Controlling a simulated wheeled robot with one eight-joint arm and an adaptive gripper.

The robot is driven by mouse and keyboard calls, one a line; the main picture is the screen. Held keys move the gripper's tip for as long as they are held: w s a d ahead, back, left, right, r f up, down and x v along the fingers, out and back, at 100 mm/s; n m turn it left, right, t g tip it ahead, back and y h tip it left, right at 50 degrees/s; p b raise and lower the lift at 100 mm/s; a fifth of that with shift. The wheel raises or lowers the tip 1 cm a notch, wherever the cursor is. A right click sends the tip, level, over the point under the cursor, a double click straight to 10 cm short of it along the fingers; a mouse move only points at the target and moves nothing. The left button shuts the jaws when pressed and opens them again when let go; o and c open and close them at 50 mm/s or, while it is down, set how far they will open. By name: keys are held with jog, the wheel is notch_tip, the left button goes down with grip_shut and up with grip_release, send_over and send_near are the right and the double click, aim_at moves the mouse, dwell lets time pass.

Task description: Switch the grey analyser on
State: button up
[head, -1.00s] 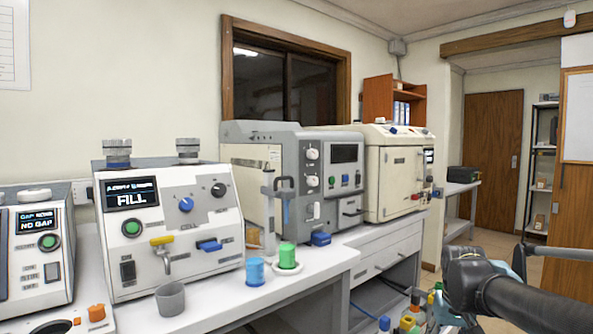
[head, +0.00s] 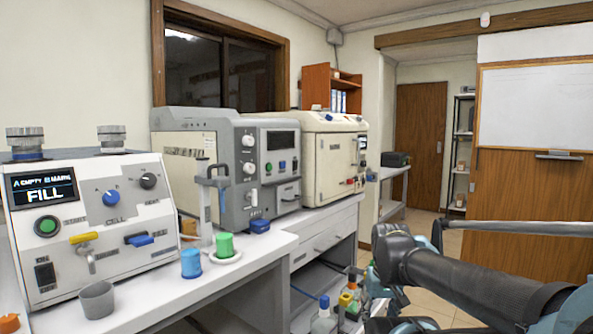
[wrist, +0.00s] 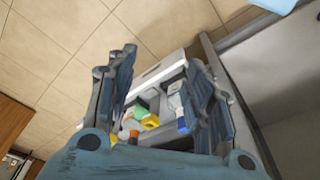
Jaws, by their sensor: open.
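The grey analyser (head: 225,130) stands on the bench in the middle of the head view, between a white tester and a cream machine. Its small display (head: 282,140) is dark. My gripper (wrist: 160,58) shows in the wrist view, open and empty. Its fingers point over the floor and a box of bottles (wrist: 150,118). The analyser is not in the wrist view. My arm is at the lower right of the head view, apart from the analyser.
The white tester (head: 95,215) reads FILL. A grey cup (head: 97,300), a blue cup (head: 191,263) and a green cup (head: 224,245) stand on the bench front. A grey upright stand (head: 205,205) is before the analyser.

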jog(key=shift+s+r, duration=0.15)
jog(key=shift+s, duration=0.1)
jog(key=c, duration=0.4)
jog(key=shift+s+a+r, duration=0.1)
jog(key=shift+a+r, duration=0.2)
jog(key=c, duration=0.5)
jog(key=w+a+r+y, duration=0.2)
jog(key=w+a, duration=0.1)
jog(key=w+a+r+m+y, duration=0.1)
jog(key=w+a+r, duration=0.2)
jog(key=w+a+r+t+y, duration=0.1)
jog(key=w+a+r+y, duration=0.1)
jog(key=w+a, duration=0.1)
jog(key=shift+r+m+y, duration=0.2)
jog(key=shift+m+y, duration=0.1)
grip_shut()
jog(key=w+a+r+m+t+y, duration=0.2)
jog(key=w+r+y, duration=0.2)
jog(key=w+r, duration=0.4)
jog(key=w+a+r+m+t+y, duration=0.1)
jog(key=w+a+r+t+y, duration=0.15)
jog(key=w+r, duration=0.65)
jog(key=w+d+r+m+t+y, duration=0.2)
jog(key=w+d+r, duration=0.3)
jog(key=w+r, duration=0.3)
jog(key=shift+r+m+t+y, duration=0.2)
jog(key=shift+m+t+y, duration=0.2)
jog(key=shift+t+y, duration=0.4)
